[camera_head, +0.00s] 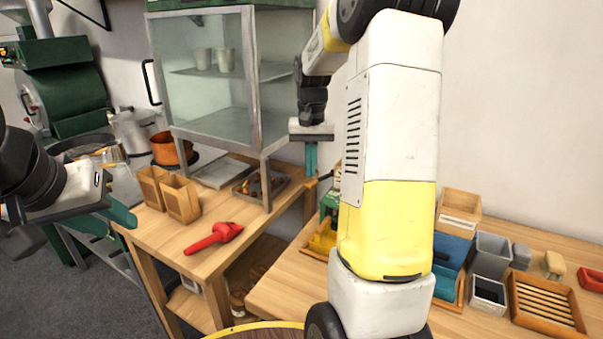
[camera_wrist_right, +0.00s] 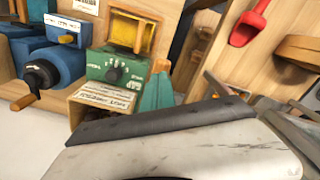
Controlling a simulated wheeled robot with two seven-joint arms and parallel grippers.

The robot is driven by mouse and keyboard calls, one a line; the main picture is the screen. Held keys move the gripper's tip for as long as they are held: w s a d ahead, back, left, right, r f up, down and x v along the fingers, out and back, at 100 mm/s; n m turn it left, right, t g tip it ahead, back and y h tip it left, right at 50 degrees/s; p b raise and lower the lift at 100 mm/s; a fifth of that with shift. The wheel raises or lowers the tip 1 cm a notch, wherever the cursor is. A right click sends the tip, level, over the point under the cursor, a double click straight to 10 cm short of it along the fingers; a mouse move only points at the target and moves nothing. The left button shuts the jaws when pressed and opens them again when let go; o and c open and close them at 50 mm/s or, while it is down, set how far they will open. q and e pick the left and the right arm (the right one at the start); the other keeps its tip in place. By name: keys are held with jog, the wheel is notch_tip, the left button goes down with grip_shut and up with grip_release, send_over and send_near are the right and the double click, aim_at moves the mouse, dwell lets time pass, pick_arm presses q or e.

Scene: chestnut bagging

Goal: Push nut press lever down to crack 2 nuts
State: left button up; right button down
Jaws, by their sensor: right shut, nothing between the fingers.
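A green machine with a black dial and a yellow frame (camera_wrist_right: 114,70) stands ahead of my right gripper in the right wrist view. I cannot tell for sure that it is the nut press, and no lever shows clearly. In the head view it is mostly hidden behind my right arm, with a green part (camera_head: 329,203) showing. My right gripper (camera_head: 311,158) is shut and empty, its teal fingers pointing down. Its fingertips (camera_wrist_right: 155,93) appear beside the green machine in the wrist view; contact cannot be told. My left gripper (camera_head: 70,212) is open and empty at the far left.
A blue machine with a crank (camera_wrist_right: 45,75) stands left of the green one. A red scoop (camera_head: 214,238) and wooden boxes (camera_head: 181,200) are on the left table, under a glass cabinet (camera_head: 205,75). Trays and bins (camera_head: 490,254) fill the right table.

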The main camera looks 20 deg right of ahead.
jog(key=shift+f, duration=1.1)
